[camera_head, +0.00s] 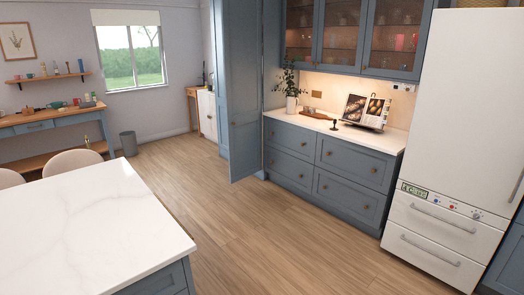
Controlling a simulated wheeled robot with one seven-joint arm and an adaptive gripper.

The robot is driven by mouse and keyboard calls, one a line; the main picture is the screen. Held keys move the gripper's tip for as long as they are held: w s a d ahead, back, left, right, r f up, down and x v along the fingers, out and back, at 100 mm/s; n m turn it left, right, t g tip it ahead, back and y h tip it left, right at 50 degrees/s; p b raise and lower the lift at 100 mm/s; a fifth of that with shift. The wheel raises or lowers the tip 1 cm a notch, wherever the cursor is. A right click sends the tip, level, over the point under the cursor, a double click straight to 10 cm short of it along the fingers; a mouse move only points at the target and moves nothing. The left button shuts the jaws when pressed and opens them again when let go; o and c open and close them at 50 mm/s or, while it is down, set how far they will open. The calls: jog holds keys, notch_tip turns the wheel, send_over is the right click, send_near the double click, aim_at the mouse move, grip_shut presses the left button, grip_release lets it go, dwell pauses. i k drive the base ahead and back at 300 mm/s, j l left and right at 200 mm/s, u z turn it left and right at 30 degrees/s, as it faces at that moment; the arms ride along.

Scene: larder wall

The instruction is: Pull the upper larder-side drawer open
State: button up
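A blue drawer base cabinet under a white worktop (337,136) stands right of the middle, with two columns of drawers. The upper drawer (287,137) of the left column, beside the tall blue larder unit (239,40), looks shut and flush. Its front carries a small round knob. The lower left drawer (289,168), upper right drawer (353,162) and lower right drawer (347,196) also look shut. A tall blue door panel (246,110) stands close to the left edge of the left drawers. My gripper is not in view.
A white-topped island (95,230) fills the lower left, with pale chairs (72,161) behind it. A white fridge-freezer (465,110) stands right of the drawers. The wooden floor (265,235) between island and drawers is clear. A plant vase (291,104) and open book (366,110) are on the worktop.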

aim_at(300, 142)
jog(key=i+z, duration=0.1)
jog(key=i, duration=3.95)
jog(key=i+u, duration=0.1)
jog(key=i, duration=1.15)
jog(key=i+l, duration=0.2)
jog(key=i, duration=1.05)
jog(key=j+u, duration=0.05)
